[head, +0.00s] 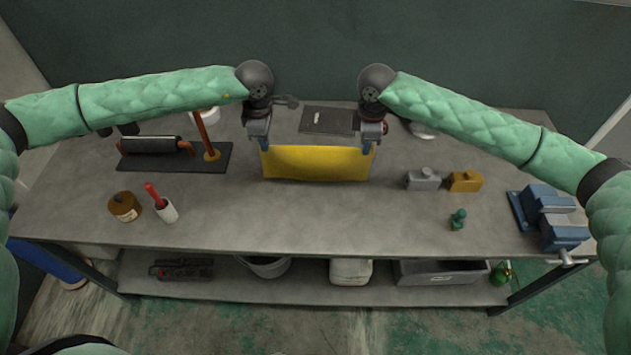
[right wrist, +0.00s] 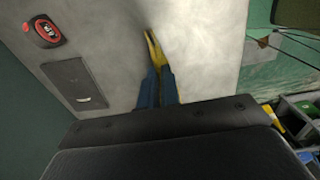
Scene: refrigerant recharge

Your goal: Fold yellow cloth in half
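The yellow cloth (head: 316,164) is at the middle of the bench in the head view, stretched between my two grippers with its front face toward me. My left gripper (head: 263,139) is at its upper left corner and appears shut on it. My right gripper (head: 373,140) is at its upper right corner. In the right wrist view, the blue fingers of that gripper (right wrist: 157,84) are closed on the cloth, which shows as a narrow yellow strip (right wrist: 153,50). I cannot tell whether the lower edge touches the bench.
A dark flat plate (head: 328,120) lies behind the cloth. A black mat (head: 215,160) with copper pipework, a brown pot (head: 124,207) and a white cup (head: 165,211) are left. Grey (head: 422,180) and yellow blocks (head: 464,181) and a blue vise (head: 549,216) are right. The front middle is clear.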

